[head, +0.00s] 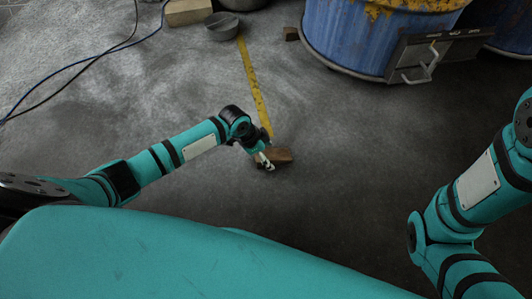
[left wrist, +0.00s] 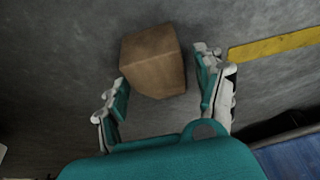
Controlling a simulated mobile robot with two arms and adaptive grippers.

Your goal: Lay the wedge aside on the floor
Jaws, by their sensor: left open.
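The wedge, a brown wooden block (head: 283,155), lies on the grey floor near the lower end of the yellow line. In the left wrist view the wedge (left wrist: 153,58) is just beyond and between the fingertips. My left gripper (head: 265,161) is low over the floor at the wedge's left side in the head view. In the left wrist view its two fingers (left wrist: 163,72) are spread apart with nothing gripped. I cannot tell whether a finger touches the wedge. My right arm shows at the right of the head view, but its gripper is out of view.
A blue and yellow barrel (head: 345,38) with a metal door (head: 430,57) stands at the back right. A small brown block (head: 291,34) sits at its left edge. A grey bowl (head: 221,27) and a tan block (head: 188,12) lie behind. Cables cross the left floor.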

